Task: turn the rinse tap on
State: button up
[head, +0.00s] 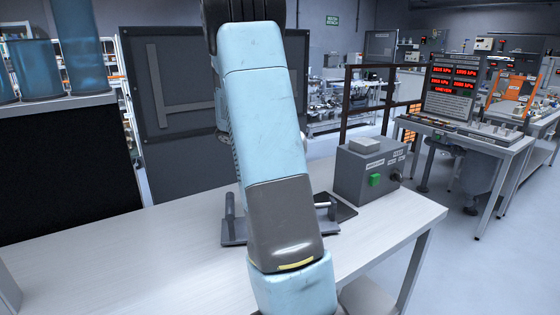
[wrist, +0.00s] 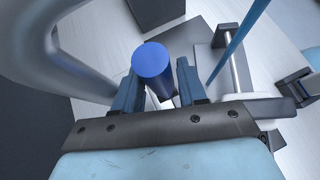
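In the wrist view a blue round knob or handle (wrist: 153,60), which looks like the tap's, stands between the two fingers of my gripper (wrist: 158,82). The fingers are apart, with light bench surface showing between them below the blue piece. I see no firm contact on both sides. A thick grey curved pipe (wrist: 50,50) arches at the left, close to the gripper; it may be the tap's spout. In the head view my arm covers the middle of the bench and hides the gripper and the tap.
A grey box with a green button (head: 375,180) stands on the white bench (head: 150,245), right of my arm. In the wrist view a metal bar (wrist: 239,72) and a thin blue rod (wrist: 238,40) are close on the right. The bench's left part is clear.

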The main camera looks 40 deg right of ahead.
jog(key=shift+w+d+r, duration=0.1)
jog(key=shift+w+r, duration=0.05)
jog(key=shift+r, duration=0.1)
jog(key=shift+w+a+r, duration=0.15)
jog(key=shift+a+r, duration=0.1)
jog(key=v, duration=1.2)
jog(key=shift+a, duration=0.45)
jog(key=shift+w, duration=0.1)
